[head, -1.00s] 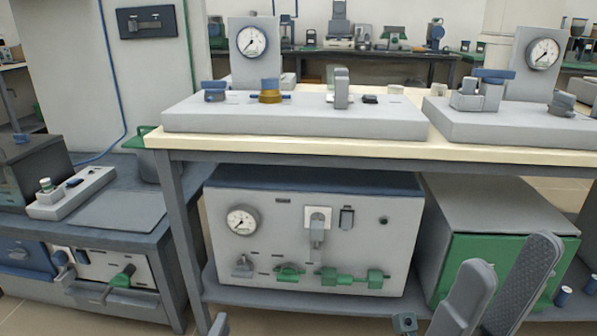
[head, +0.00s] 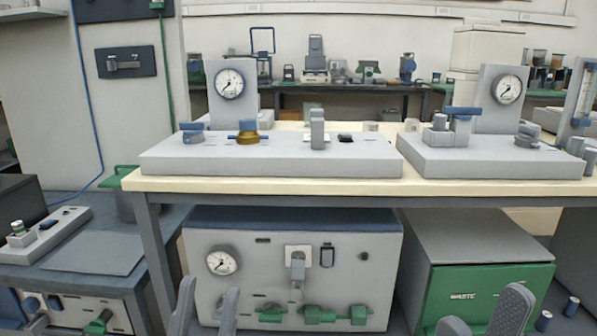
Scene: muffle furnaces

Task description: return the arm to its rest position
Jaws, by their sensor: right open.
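My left gripper (head: 206,308) shows at the bottom edge of the head view, left of centre. Its two grey fingers point up and stand apart with nothing between them. My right gripper (head: 481,312) is at the bottom right, with its fingers apart and empty. It shows in front of the grey box with a green front marked "WASTE" (head: 485,292). Both arms are otherwise out of view below, so their full pose is hidden.
A cream-topped bench (head: 280,184) carries two grey panels with gauges and valves. A grey cabinet (head: 340,285) with a gauge and green valves sits beneath it, behind my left gripper. A lower dark table (head: 95,255) is at the left.

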